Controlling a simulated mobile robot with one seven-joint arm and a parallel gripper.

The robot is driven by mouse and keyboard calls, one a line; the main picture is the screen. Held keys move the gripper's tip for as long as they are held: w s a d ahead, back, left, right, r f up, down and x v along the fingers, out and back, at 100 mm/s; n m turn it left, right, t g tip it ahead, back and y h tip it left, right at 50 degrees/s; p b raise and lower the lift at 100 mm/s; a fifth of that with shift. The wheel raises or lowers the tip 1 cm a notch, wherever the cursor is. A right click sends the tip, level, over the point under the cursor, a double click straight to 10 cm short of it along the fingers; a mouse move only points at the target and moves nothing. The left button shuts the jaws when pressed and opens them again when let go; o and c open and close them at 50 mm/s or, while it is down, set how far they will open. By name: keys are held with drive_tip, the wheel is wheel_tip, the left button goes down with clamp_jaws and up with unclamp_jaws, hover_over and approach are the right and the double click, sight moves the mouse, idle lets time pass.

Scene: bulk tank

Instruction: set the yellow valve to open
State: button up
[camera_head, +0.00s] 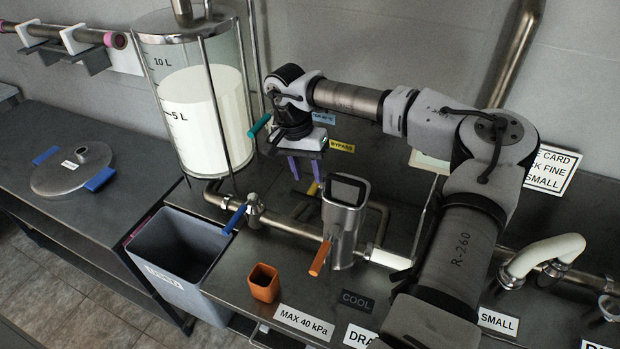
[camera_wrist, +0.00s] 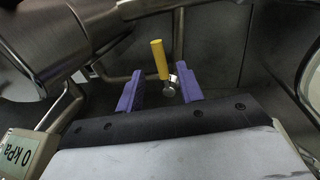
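The yellow valve shows in the wrist view as a yellow lever handle (camera_wrist: 159,58) on a small metal body (camera_wrist: 169,90). The handle points up and slightly left in that picture. In the head view only a bit of the yellow handle (camera_head: 313,188) shows, low behind the steel housing. My gripper (camera_head: 305,170) is open, with its two purple fingers pointing down above the yellow handle. In the wrist view the handle lies in the gap between the fingers (camera_wrist: 160,82), with space on both sides. I cannot tell how far below the fingertips it is.
A blue-handled valve (camera_head: 235,219), an orange lever (camera_head: 320,258) and a teal handle (camera_head: 259,126) are nearby. The glass tank (camera_head: 205,110) stands left of my gripper. A steel housing with a dark screen (camera_head: 345,205) stands close right. A yellow BYPASS label (camera_head: 341,146) is behind.

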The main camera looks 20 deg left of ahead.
sight(311, 189)
drive_tip(key=shift+d+f+p, duration=0.15)
drive_tip(key=shift+d+f, duration=0.05)
drive_tip(key=shift+f, duration=0.8)
drive_tip(key=shift+d+f+p, duration=0.15)
drive_tip(key=shift+f, duration=0.8)
clamp_jaws()
